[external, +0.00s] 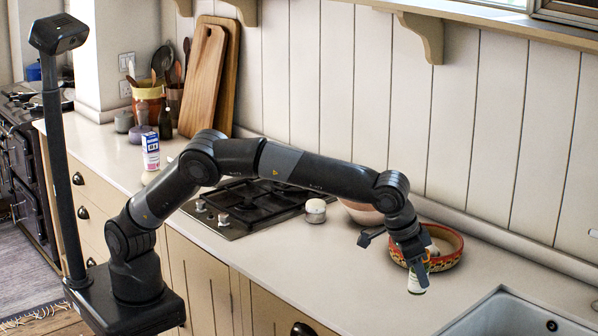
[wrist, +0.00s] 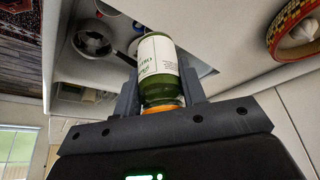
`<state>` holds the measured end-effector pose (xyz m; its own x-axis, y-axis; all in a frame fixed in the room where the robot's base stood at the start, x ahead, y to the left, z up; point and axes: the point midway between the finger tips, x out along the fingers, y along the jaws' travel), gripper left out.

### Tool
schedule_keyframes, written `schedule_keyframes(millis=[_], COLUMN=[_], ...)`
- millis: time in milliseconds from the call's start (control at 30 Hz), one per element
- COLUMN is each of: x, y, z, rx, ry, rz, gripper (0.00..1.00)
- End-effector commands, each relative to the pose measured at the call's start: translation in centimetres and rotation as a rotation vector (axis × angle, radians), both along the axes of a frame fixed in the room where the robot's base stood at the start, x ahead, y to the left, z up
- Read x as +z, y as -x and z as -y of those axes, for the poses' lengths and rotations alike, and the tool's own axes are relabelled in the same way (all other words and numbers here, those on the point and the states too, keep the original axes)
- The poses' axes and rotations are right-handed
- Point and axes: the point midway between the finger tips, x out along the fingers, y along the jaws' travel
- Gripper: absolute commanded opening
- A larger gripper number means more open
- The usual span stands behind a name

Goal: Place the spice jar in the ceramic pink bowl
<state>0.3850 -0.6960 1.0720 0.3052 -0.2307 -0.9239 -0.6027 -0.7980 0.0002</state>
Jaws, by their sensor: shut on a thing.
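My gripper (external: 415,268) is shut on the spice jar (external: 418,280), a green jar with a white label, held above the counter near the sink. In the wrist view the jar (wrist: 158,62) sits between my two fingers (wrist: 160,95), with an orange part at its near end. A pale pink bowl (external: 362,213) stands on the counter behind my forearm, which hides part of it. I cannot see inside it. The jar is apart from this bowl, to its right and nearer the camera.
A red and yellow patterned bowl (external: 455,255) with pale contents stands just behind my gripper; it also shows in the wrist view (wrist: 283,28). A small white-topped pot (external: 316,210) is left of the pink bowl, beside the black hob (external: 258,200). The sink (external: 515,315) is front right.

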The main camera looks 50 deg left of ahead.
Motion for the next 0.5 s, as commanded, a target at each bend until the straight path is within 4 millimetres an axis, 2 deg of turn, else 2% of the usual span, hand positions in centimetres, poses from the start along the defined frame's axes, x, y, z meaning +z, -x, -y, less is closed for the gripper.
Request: schedule_keyframes(millis=[167,267,367,500], x=[0.4,0.4,0.5,0.9], y=[0.6,0.1,-1.7,-6.3], z=[0.0,-0.3,-1.6,-5.4], rx=[0.001,0.01,0.039,0.119], ry=[0.0,0.0,0.0,0.002], rz=[0.001,0.001,0.0,0.001], gripper=[0.12,0.12,0.12,0.12])
